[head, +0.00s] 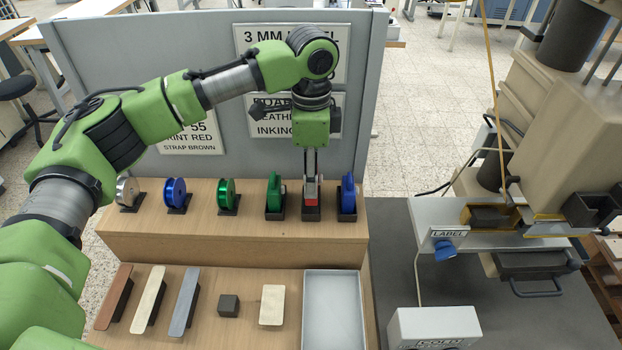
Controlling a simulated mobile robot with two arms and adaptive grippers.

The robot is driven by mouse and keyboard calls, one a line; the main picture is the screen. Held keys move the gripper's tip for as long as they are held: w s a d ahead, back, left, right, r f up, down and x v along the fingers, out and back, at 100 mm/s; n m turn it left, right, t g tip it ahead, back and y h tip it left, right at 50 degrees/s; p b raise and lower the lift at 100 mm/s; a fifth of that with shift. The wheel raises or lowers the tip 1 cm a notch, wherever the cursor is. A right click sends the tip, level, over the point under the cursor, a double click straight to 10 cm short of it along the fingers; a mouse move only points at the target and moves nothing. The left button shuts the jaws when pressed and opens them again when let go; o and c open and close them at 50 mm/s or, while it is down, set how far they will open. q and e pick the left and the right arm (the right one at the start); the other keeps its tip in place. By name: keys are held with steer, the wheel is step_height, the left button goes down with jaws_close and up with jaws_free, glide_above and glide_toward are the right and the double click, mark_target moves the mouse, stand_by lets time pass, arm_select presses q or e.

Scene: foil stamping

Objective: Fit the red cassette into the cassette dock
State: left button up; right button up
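The red cassette (311,202) sits in a dark holder on the raised wooden shelf, between a green and a blue cassette. Mostly its red lower part shows; my gripper hides the rest. My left gripper (311,182) points straight down over it, with its fingertips at the cassette's top. The fingers are close together, but I cannot tell whether they grip it. On the machine at the right, an opening with a brass-coloured frame (463,215) and a dark open box (596,207) show. I cannot tell which is the cassette dock. My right gripper is out of view.
A green cassette (274,196) and a blue cassette (348,196) stand close on either side. Foil spools (176,194) line the shelf's left. Several blocks and a white tray (334,312) lie on the lower table. A grey partition (212,60) stands behind.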

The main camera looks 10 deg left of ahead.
arm_select(q)
steer(key=shift+w+f, duration=0.15)
steer(key=shift+f, duration=0.05)
steer(key=f+p, duration=0.2)
steer(key=f, duration=0.1)
steer(key=shift+w+a, duration=0.15)
steer(key=shift+w, duration=0.15)
steer(key=shift+f, duration=0.45)
steer(key=o, duration=1.3)
steer(key=shift+f, duration=0.15)
